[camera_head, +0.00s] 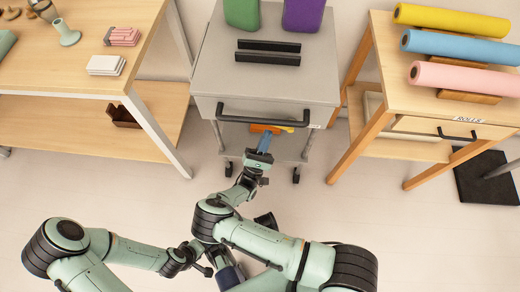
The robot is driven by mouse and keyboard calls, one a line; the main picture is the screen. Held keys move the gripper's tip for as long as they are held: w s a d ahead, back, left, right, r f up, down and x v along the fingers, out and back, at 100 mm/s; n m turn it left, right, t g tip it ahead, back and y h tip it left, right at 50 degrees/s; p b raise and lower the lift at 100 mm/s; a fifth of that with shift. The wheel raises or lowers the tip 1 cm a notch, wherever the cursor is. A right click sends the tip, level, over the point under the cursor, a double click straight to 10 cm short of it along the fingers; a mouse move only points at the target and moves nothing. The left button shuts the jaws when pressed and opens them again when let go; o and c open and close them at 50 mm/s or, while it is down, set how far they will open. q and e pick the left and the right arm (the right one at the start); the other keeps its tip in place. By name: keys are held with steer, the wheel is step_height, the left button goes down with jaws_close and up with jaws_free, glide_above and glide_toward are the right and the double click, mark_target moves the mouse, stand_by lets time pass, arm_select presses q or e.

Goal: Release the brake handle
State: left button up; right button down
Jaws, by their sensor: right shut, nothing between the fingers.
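A grey wheeled cart (205,62) stands in the middle of the head view. Low at its front, beneath the black push bar (262,119), an orange and yellow lever (285,129) shows; it looks like the brake handle. My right gripper (266,136) reaches forward to the lever, its fingers shut with nothing between them. Its tip overlaps the lever in the picture; I cannot tell whether they touch. My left gripper (226,270) is low in the view, well back from the cart and partly hidden by my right arm. Its fingers cannot be made out.
Green and purple containers (303,14) and two dark bars (267,58) are on the cart. A wooden table (60,70) stands left. A wooden stand (385,75) with yellow, blue and pink rolls stands right. The floor in front of the cart is clear.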

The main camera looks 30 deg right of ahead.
arm_select(q)
steer(key=shift+s+d+r, duration=0.2)
steer(key=shift+s+r, duration=0.2)
steer(key=shift+s, duration=0.05)
arm_select(e)
steer(key=shift+s+d+r, duration=0.2)
steer(key=shift+d+r, duration=0.05)
steer(key=shift+r, duration=0.45)
steer(key=shift+s+d+r, duration=0.15)
steer(key=shift+d+r, duration=0.05)
steer(key=shift+r, duration=0.45)
steer(key=shift+r, duration=0.1)
arm_select(q)
steer(key=shift+g+h, duration=0.3)
steer(key=shift+g, duration=0.5)
steer(key=s+r+p, duration=0.1)
steer(key=s+d+r+p, duration=0.1)
steer(key=s+r+p, duration=0.1)
steer(key=shift+s+d+r, duration=0.1)
steer(key=shift+s+d, duration=0.2)
steer(key=shift+s, duration=0.05)
arm_select(e)
step_height(320, 180, up, 2)
steer(key=m+g+h, duration=0.1)
steer(key=m+g, duration=0.3)
steer(key=m, duration=0.1)
steer(key=shift+d+r, duration=0.1)
steer(key=shift+r, duration=0.05)
steer(key=shift+s, duration=0.1)
